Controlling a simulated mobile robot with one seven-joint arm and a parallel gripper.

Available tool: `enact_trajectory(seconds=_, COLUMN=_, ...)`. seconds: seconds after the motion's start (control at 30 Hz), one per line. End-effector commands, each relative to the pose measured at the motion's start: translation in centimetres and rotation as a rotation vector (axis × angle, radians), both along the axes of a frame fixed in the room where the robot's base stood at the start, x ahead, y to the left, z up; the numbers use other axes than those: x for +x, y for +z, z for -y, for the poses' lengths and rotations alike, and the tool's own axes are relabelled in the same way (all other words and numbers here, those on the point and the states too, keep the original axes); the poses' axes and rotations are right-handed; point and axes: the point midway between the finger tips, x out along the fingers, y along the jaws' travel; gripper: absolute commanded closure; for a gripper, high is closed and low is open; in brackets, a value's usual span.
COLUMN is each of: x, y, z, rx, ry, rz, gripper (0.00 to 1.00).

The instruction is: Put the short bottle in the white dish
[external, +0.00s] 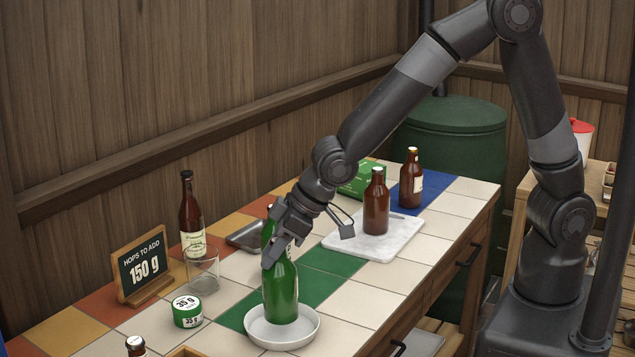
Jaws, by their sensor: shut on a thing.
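My gripper (277,244) is shut on a green glass bottle (281,292), around its upper part. The bottle is upright, with its base within the rim of the round white dish (309,331) at the front of the tiled table. I cannot tell whether its base touches the dish floor. The gripper hides part of the bottle's neck. A squat brown bottle (376,208) stands on a white marble board (407,229) to the right. Another brown bottle with a pale label (411,184) stands behind it, on blue tiles.
Left of the dish are a green round tin (187,311), a clear glass (203,273), a hops sign (141,267) and a tall brown bottle (191,215). A brown bottle top (136,346) shows at the lower edge. Tiles right of the dish are clear.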

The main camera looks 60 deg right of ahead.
Motion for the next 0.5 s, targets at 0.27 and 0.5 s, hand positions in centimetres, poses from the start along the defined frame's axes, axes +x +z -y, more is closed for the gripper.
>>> enact_trajectory(seconds=0.27, x=0.0, y=-3.0, z=0.0, rx=0.001, ry=0.000, rz=0.001, gripper=1.00)
enact_trajectory(seconds=0.5, x=0.0, y=-3.1, z=0.0, rx=0.001, ry=0.000, rz=0.001, gripper=1.00)
